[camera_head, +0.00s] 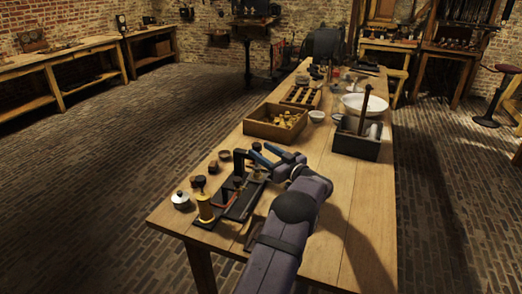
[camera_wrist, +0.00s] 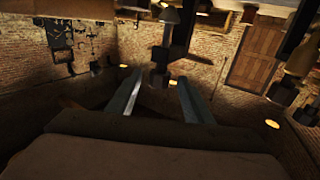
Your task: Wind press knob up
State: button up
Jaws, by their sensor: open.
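The small black press (camera_head: 239,163) stands on a dark base near the front left of the wooden table. My gripper (camera_head: 260,153) is held at the top of the press, its two blue fingers spread apart and pointing left. In the wrist view a dark stem with a wider end (camera_wrist: 160,72), which looks like the press knob and screw, stands between the tips of my open gripper (camera_wrist: 160,88). A gap shows on both sides of it, and I cannot tell whether a finger touches it. The knob is largely hidden in the head view.
A wooden crate (camera_head: 262,129), a dark box (camera_head: 355,145) and a white basin (camera_head: 373,105) lie farther back. The table's right front is bare.

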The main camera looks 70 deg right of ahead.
aim_at(255, 143)
jog(key=shift+w+d+r+m+g+h, duration=0.1)
jog(key=shift+w+r+m+g+h, duration=0.2)
jog(key=shift+w+r+m+h, duration=0.45)
jog(key=shift+s+a+f+m+g+h, duration=0.1)
jog(key=shift+a+m+g+h, duration=0.1)
jog(key=shift+m+g+h, duration=0.4)
jog(key=shift+s+a+f+m+g+h, duration=0.15)
jog(key=shift+a+m+g+h, duration=0.1)
jog(key=shift+m+g+h, duration=0.35)
jog(key=shift+s+a+f+m+g+h, duration=0.1)
jog(key=shift+a+m+g+h, duration=0.2)
jog(key=shift+g+h, duration=0.5)
jog(key=shift+w+d, duration=0.1)
jog(key=shift+d, duration=0.1)
jog(key=shift+p+x, duration=0.65)
jog(key=shift+x, duration=2.9)
jog(key=c, duration=1.1)
